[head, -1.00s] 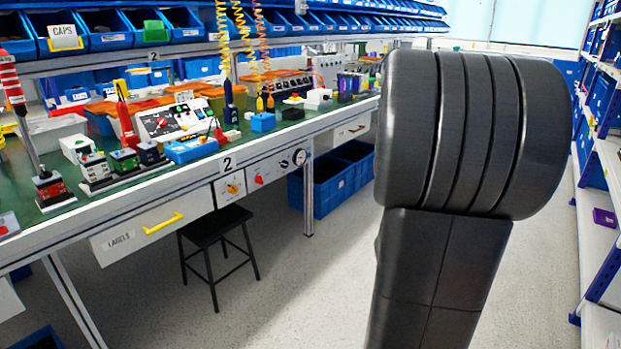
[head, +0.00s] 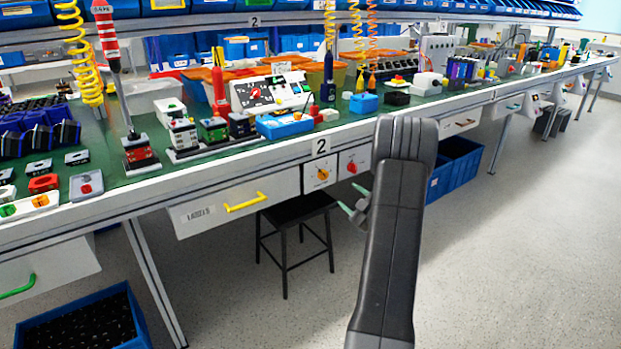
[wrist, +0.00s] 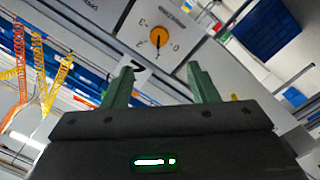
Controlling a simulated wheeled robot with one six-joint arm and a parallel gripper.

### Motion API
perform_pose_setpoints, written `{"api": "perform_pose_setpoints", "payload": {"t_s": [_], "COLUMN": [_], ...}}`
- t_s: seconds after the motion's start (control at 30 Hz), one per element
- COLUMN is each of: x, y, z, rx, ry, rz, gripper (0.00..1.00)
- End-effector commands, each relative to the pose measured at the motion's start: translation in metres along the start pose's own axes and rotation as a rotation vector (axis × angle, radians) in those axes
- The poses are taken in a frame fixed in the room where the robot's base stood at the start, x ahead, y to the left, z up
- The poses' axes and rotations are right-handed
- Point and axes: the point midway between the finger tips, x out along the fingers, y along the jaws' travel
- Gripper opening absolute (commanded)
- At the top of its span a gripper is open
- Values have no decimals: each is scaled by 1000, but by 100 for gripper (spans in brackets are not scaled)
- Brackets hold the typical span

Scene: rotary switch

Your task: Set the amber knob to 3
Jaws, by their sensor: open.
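The amber knob (head: 323,174) is a small round dial on a white panel under the bench's front edge. It also shows in the wrist view (wrist: 159,38), tilted, with the numbers 0 to 3 around it. Its mark seems to point near 1. My gripper (head: 352,200) is below and to the right of the panel in the head view, with its green fingers apart. In the wrist view, the fingers (wrist: 160,68) are spread and empty, with the knob beyond the gap between them. Nothing touches the knob.
A red knob (head: 352,167) sits on the panel just right of the amber one. A drawer with a yellow handle (head: 246,203) is to the left. A black stool (head: 297,209) stands below. Blue bins (head: 455,168) are under the bench. The floor at right is clear.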

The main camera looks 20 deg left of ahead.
Motion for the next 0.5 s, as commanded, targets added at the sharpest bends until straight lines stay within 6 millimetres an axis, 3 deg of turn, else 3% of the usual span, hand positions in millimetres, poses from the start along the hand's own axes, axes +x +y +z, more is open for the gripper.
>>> {"api": "perform_pose_setpoints", "payload": {"t_s": [0.17,0.5], "x": [21,93], "y": [-2,-2], "z": [0,0], "rx": [-2,-2], "ry": [6,5], "rz": [-2,0], "gripper": [53,53]}}
